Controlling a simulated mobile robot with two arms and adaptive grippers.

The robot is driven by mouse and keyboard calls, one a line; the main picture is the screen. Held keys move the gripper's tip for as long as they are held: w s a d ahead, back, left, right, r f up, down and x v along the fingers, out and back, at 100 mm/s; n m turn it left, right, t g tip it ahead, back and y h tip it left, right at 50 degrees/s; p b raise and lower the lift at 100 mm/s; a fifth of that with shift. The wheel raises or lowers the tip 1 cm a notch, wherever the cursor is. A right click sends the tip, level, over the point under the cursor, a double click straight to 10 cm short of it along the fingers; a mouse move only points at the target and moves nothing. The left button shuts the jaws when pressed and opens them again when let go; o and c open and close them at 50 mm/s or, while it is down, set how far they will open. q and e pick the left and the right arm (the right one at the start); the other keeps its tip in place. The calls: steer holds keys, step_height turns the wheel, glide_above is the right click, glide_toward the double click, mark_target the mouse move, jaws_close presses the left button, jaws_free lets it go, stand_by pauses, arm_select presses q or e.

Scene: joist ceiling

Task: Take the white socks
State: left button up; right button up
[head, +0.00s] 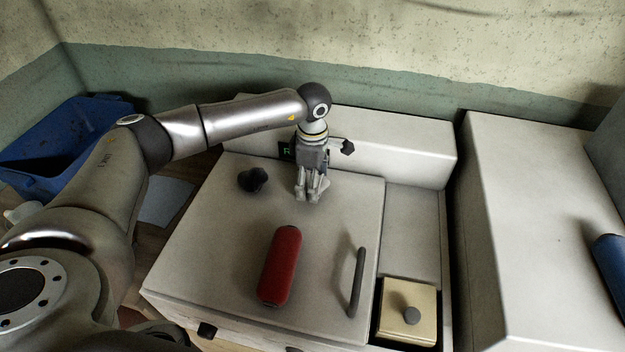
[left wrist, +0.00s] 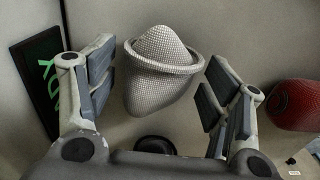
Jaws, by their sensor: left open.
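The white socks (left wrist: 160,75) show in the left wrist view as a rounded, pale, knit-textured bundle with a folded band around it. They appear between the two fingers of my left gripper (left wrist: 160,90), with a visible gap on each side. In the head view this gripper (head: 311,195) points down over the back part of the white appliance top (head: 215,270). It is open. I cannot make the socks out clearly in the head view, where the gripper seems to hide them. My right gripper is in neither view.
A red cylinder (head: 280,265) lies in front of my left gripper, near a grey bar handle (head: 357,282). A dark knob-like object (head: 253,179) is to the left. A blue bin (head: 80,140) stands at left. A blue item (head: 610,258) lies on the right-hand white surface (head: 540,240).

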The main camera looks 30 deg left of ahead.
arm_select(q)
steer(key=shift+f, duration=0.15)
steer(key=c, duration=1.1)
